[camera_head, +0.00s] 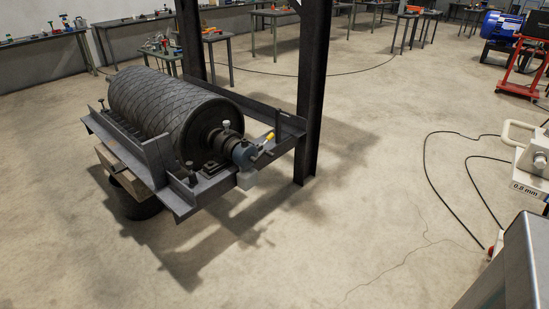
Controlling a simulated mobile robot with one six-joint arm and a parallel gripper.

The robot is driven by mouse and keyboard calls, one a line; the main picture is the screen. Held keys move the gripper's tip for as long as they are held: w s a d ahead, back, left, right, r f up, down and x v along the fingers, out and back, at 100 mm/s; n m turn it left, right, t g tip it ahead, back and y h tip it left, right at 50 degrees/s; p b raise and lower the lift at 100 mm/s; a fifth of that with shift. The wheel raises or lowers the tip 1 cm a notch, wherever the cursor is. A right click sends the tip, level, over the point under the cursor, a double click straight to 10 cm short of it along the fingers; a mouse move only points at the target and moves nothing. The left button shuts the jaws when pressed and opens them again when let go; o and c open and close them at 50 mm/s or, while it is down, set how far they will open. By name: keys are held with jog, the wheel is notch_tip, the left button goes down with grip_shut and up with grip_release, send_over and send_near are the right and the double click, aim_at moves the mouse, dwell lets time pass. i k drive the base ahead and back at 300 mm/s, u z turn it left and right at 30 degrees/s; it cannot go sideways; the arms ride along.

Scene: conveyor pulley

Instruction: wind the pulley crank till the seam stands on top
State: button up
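The conveyor pulley (165,100) is a dark drum with a diamond-pattern cover, lying in a grey steel frame (160,160) left of centre. Its shaft end faces the lower right, with a blue-grey hub (243,152) on it. The crank shows there as a short arm with a yellow grip (270,136), pointing up and to the right. I cannot make out a seam on the visible side of the drum; the far side and underside are hidden. My gripper is not in view.
A dark steel post (313,90) stands just right of the frame, with another behind the pulley. A black cable (432,185) lies on the floor toward a white device (535,155) labelled 0.8 mm at the right edge.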

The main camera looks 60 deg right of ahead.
aim_at(255, 160)
jog(key=z, duration=0.8)
jog(key=i, duration=1)
jog(key=u, duration=0.05)
